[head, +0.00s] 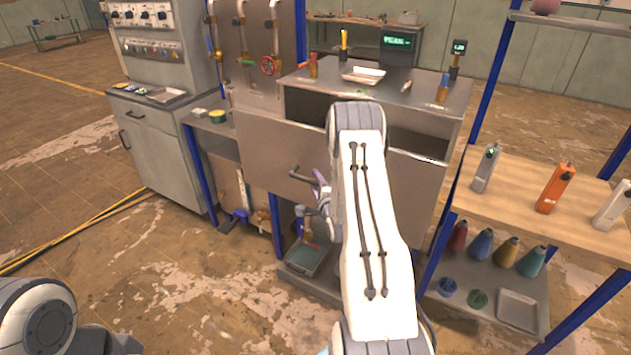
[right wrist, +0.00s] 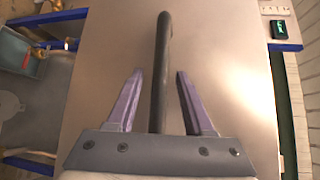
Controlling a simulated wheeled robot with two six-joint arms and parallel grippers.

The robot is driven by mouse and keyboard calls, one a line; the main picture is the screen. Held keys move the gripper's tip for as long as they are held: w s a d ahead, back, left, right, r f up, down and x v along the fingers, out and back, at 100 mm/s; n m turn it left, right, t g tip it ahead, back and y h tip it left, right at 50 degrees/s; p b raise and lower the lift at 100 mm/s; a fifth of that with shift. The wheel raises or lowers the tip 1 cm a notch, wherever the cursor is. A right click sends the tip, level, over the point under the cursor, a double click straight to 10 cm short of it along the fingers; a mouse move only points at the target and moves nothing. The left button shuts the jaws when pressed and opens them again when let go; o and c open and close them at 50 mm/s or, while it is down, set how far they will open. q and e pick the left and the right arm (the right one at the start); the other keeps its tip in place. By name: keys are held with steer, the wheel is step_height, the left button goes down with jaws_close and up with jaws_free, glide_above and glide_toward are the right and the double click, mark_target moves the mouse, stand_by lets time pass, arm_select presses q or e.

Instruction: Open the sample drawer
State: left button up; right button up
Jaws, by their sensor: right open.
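The sample drawer's plain steel front (head: 268,150) is in the steel bench in the head view, with a dark bar handle (head: 300,175) on it. My right arm hides part of the front. My right gripper (head: 321,188) is at the handle. In the right wrist view, the dark handle (right wrist: 162,60) runs between the two purple fingers of the open right gripper (right wrist: 159,73), with visible gaps on both sides. The drawer front (right wrist: 225,80) fills the background there. My left gripper is out of view; only part of the left arm shows at the lower left.
A tray (head: 363,75) and small tools stand on the steel bench top (head: 420,92). A wooden shelf (head: 515,200) with handheld devices stands at right. A grey cabinet (head: 160,140) stands at left. The floor in front at left is mostly clear.

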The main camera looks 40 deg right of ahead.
steer(key=shift+w, duration=0.1)
steer(key=c, duration=0.8)
jaws_close()
steer(key=shift+f, duration=0.1)
stand_by(0.5)
